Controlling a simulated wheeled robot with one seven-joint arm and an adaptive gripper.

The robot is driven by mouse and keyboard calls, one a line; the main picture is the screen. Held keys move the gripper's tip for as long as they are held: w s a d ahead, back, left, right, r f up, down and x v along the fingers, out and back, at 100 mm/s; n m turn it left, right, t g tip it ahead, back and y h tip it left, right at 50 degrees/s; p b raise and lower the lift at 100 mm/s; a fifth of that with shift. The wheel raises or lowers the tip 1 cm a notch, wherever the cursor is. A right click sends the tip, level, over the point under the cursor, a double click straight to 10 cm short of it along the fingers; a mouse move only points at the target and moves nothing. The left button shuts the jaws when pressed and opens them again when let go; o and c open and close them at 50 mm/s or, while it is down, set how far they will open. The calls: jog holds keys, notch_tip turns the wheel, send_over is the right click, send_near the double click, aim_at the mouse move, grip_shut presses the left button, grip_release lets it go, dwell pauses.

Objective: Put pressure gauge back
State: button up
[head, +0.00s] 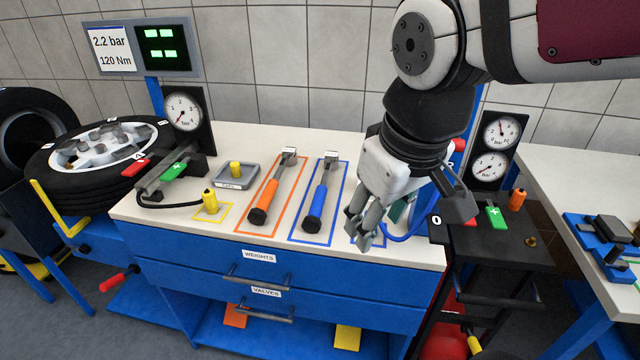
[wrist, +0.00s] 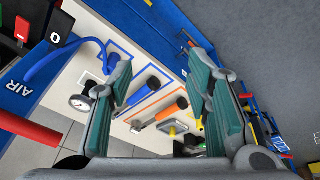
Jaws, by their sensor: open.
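A small round pressure gauge (wrist: 80,102) with a white dial and dark rim shows in the wrist view on the bench, just outside my left-hand finger. A blue hose (wrist: 62,55) runs close to it. In the head view my arm and gripper hide this gauge. My gripper (head: 362,238) is open and empty, pointing down over the right end of the bench top (head: 340,262). In the wrist view its teal-padded fingers (wrist: 172,75) stand apart with nothing held between them. Part of an outlined spot (head: 375,240) shows under the fingers.
An orange-handled tool (head: 263,202) and a blue-handled tool (head: 317,203) lie in outlines left of my gripper. A yellow fitting (head: 210,202) and grey tray (head: 238,184) are farther left. Fixed dials stand at left (head: 183,112) and right (head: 500,132). A black stand (head: 500,245) is at right.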

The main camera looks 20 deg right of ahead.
jog(key=shift+m+t, duration=0.6)
jog(key=shift+m, duration=0.3)
jog(key=s, duration=0.1)
jog(key=s+a, duration=0.1)
jog(key=s, duration=0.1)
jog(key=s+a, duration=0.1)
jog(key=shift+s+a+r, duration=0.1)
jog(key=shift+s+r, duration=0.2)
jog(key=shift+r, duration=0.1)
